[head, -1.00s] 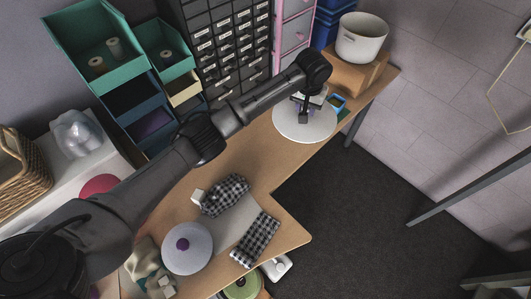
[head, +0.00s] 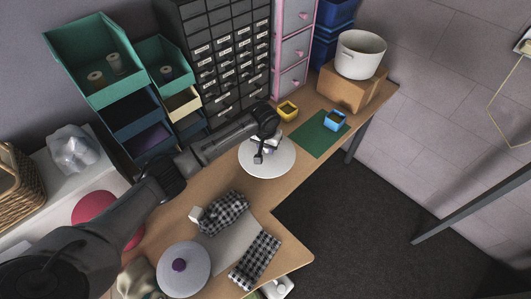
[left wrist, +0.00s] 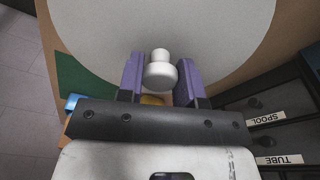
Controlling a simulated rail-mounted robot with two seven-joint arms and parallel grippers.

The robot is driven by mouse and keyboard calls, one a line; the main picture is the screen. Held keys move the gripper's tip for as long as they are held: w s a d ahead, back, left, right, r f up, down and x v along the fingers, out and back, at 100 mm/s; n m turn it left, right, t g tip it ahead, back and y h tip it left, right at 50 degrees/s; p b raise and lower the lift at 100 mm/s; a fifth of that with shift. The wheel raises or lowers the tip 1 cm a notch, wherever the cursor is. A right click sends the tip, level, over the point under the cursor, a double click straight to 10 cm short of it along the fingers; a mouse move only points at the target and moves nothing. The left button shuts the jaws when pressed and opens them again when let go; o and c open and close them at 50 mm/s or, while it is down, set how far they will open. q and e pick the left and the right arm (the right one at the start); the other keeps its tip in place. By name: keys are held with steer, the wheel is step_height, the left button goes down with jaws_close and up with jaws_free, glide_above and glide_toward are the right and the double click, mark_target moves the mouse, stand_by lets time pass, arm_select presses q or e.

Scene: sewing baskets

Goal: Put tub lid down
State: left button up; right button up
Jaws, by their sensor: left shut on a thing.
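A round white lid (head: 282,162) is below my left gripper (head: 259,157) over the wooden table's middle. In the left wrist view the lid (left wrist: 85,30) fills the upper part. Its white knob (left wrist: 160,77) sits between the purple fingers of my left gripper (left wrist: 160,82), which is shut on it. I cannot tell whether the lid touches the tabletop. A white tub (head: 359,55) stands uncovered on a cardboard box (head: 349,91) at the table's far right end. My right gripper is not in view.
A green mat (head: 318,137) with a blue container (head: 335,121) lies right of the lid; a yellow container (head: 287,110) is behind. Drawers (head: 228,55) line the back. Checked cloths (head: 257,258) and a purple-knobbed lid (head: 190,283) lie in front. Bare tabletop (head: 180,212) shows to the left.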

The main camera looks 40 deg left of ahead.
mark_target(266, 153)
arm_select(q)
steer(key=shift+s+a+f, duration=0.15)
steer(key=shift+f, duration=0.05)
step_height(266, 153, down, 4)
steer(key=shift+r+b, duration=0.2)
steer(key=shift+b, duration=0.1)
steer(key=shift+f, duration=0.1)
steer(key=shift+f, duration=0.1)
steer(key=o, duration=0.9)
steer(key=shift+o, duration=0.2)
steer(key=shift+r, duration=0.35)
step_height(266, 153, up, 11)
steer(key=s+p, duration=0.1)
steer(key=shift+s+d+r+p, duration=0.15)
steer(key=shift+d+r+p, duration=0.1)
steer(key=shift+p, duration=0.1)
